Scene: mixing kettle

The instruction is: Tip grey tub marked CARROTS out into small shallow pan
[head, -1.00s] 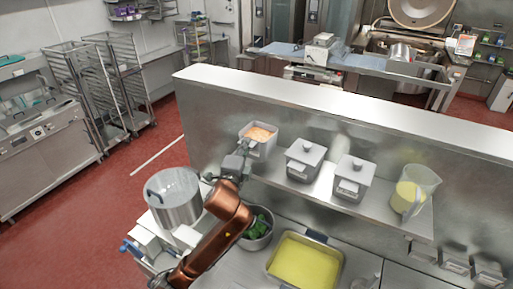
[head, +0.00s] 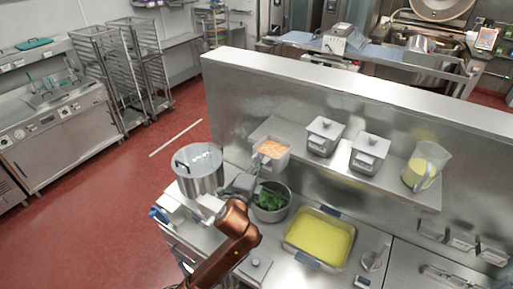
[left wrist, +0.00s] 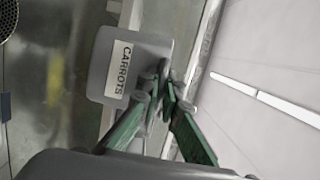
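The grey tub marked CARROTS (head: 270,163), with orange pieces inside, is upright in the head view, off the shelf and held in front of its left end. Its label faces the left wrist view (left wrist: 120,70). My left gripper (head: 246,182) is shut on the tub's edge; its green fingers (left wrist: 165,92) close at the tub's side in the wrist view. A small round steel pan (head: 288,206) with dark green leaves stands on the counter, just nearer than the tub. The gripper and arm hide part of its left side. My right gripper is not in view.
A tall steel pot (head: 198,180) stands left of my gripper. A rectangular pan (head: 313,263) of yellow content is to the right. Two lidded tubs (head: 325,136) and a jug (head: 427,165) stand on the shelf (head: 395,183). A lidded container (head: 255,266) is near the front.

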